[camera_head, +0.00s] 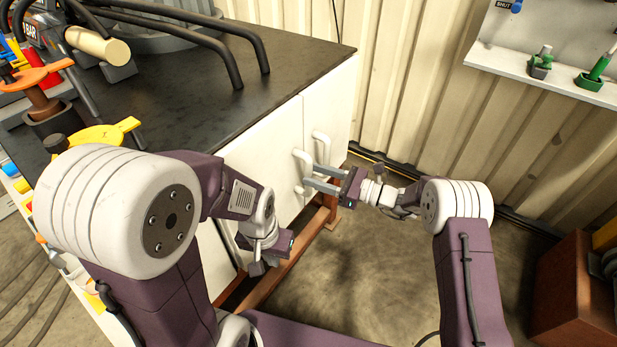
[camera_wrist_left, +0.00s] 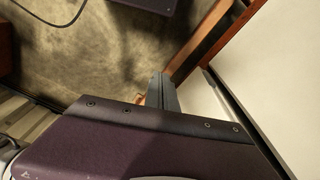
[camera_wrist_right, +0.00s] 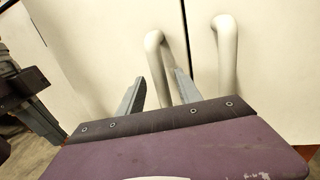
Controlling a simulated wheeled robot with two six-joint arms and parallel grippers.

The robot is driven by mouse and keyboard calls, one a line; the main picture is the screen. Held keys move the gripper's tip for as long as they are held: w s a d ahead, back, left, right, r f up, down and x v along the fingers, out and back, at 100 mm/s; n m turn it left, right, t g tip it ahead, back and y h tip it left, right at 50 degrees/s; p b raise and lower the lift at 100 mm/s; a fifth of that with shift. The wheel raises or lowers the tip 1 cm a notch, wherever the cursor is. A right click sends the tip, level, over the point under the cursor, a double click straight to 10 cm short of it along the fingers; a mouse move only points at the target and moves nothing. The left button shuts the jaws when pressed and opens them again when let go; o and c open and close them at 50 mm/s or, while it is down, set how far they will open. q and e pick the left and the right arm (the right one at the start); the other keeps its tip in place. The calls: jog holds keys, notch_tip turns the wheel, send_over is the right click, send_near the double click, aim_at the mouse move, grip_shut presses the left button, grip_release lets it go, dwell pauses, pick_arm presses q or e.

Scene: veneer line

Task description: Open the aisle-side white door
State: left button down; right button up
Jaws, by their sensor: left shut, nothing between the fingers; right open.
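The cabinet has a nearer white door (camera_head: 265,150) and a farther white door (camera_head: 330,105), each with a pale bar handle. Both look closed, with a narrow seam between them. The near handle (camera_head: 300,158) and far handle (camera_head: 323,137) also show in the right wrist view as the left handle (camera_wrist_right: 157,62) and right handle (camera_wrist_right: 227,55). My right gripper (camera_head: 309,177) is open at the near handle; in its wrist view the handle appears between the fingers (camera_wrist_right: 158,88), contact unclear. My left gripper (camera_wrist_left: 164,88) is shut and empty, low beside the cabinet.
The dark worktop (camera_head: 190,95) holds black tubing and tools, with a yellow clamp (camera_head: 105,135) near its edge. A brown lower rail (camera_head: 285,262) runs under the doors. A corrugated wall (camera_head: 420,100) stands behind. A brown box (camera_head: 570,290) is at right. Floor between is open.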

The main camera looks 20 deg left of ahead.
jog(key=shift+w+a, duration=0.2)
jog(key=shift+a, duration=1.1)
grip_shut()
dwell(0.4)
